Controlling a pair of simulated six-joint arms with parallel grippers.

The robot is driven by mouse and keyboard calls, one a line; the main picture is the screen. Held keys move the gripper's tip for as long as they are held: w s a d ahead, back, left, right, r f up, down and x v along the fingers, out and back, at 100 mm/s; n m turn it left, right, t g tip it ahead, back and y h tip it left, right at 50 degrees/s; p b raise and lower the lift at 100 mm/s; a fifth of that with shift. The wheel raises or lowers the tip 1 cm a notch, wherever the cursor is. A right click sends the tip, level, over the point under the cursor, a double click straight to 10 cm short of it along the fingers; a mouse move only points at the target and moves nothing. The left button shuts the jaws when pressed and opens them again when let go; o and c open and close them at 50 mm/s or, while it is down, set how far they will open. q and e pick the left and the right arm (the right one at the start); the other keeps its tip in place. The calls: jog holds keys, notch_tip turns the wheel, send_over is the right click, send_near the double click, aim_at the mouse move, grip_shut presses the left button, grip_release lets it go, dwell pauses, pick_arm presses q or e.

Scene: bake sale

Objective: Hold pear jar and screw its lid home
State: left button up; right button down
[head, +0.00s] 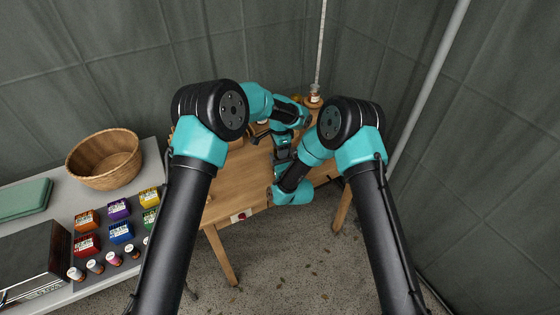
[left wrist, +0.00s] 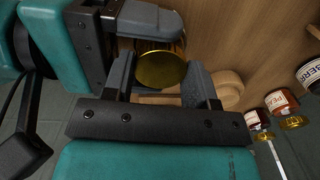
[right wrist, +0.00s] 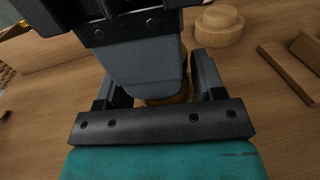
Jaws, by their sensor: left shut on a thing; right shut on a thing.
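The gold lid (left wrist: 160,72) faces the left wrist camera, between the fingertips of my left gripper (left wrist: 160,78). The pear jar's amber glass (right wrist: 176,98) shows as a sliver between the fingers of my right gripper (right wrist: 168,92); its label is hidden. My left gripper is shut on the lid and my right gripper is shut on the jar body, the two crossing close together. The seam between lid and jar is hidden, so I cannot tell how far the lid is seated. In the head view my left gripper (head: 283,140) is over the wooden table, largely covered by my arms.
A round wooden block (right wrist: 219,27) and wooden strips (right wrist: 290,72) lie on the table (head: 234,185). A side table at left holds a basket (head: 105,158) and several coloured boxes.

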pick_arm(q)
jog(key=shift+m, duration=0.7)
jog(key=o, duration=1)
jog(key=shift+r, duration=2.3)
jog(key=o, duration=0.4)
